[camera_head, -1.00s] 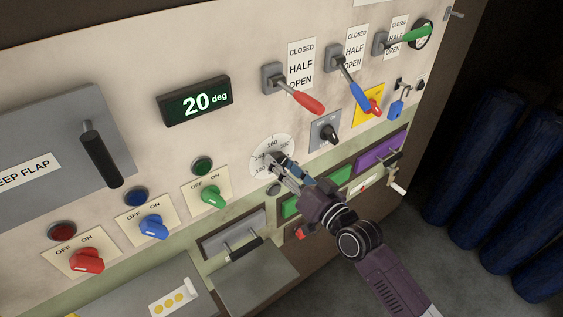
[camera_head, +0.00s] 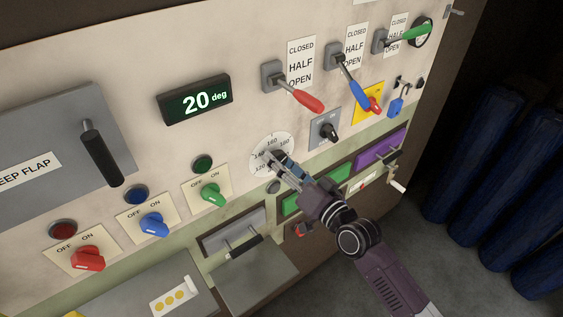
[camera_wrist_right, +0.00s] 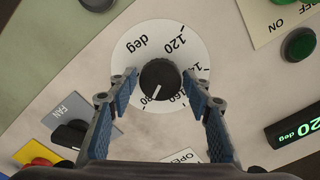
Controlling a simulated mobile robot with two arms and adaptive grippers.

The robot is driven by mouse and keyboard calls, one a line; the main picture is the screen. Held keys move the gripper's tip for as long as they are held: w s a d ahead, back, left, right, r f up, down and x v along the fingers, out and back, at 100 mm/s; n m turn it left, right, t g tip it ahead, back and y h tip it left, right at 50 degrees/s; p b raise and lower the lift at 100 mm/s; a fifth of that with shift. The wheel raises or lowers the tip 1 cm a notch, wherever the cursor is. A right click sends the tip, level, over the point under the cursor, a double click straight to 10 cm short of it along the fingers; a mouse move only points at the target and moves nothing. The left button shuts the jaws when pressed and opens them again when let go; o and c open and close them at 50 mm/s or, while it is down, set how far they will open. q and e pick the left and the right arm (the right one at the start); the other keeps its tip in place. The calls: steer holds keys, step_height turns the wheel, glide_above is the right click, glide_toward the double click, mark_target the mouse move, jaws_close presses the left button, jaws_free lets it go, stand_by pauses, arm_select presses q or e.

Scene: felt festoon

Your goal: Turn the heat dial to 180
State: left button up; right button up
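The knob's white mark points down and slightly left, close to the partly hidden 180. My right gripper (camera_head: 281,163) is at the dial. In the wrist view its two fingers (camera_wrist_right: 161,95) are open on either side of the knob, with a gap on both sides. My left gripper is not in view.
A dark display (camera_head: 195,101) reads 20 deg. A red-handled lever (camera_head: 306,101) is above. A green bar (camera_head: 297,204) lies below.

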steer(key=shift+o, duration=0.4)
steer(key=v, duration=1.2)
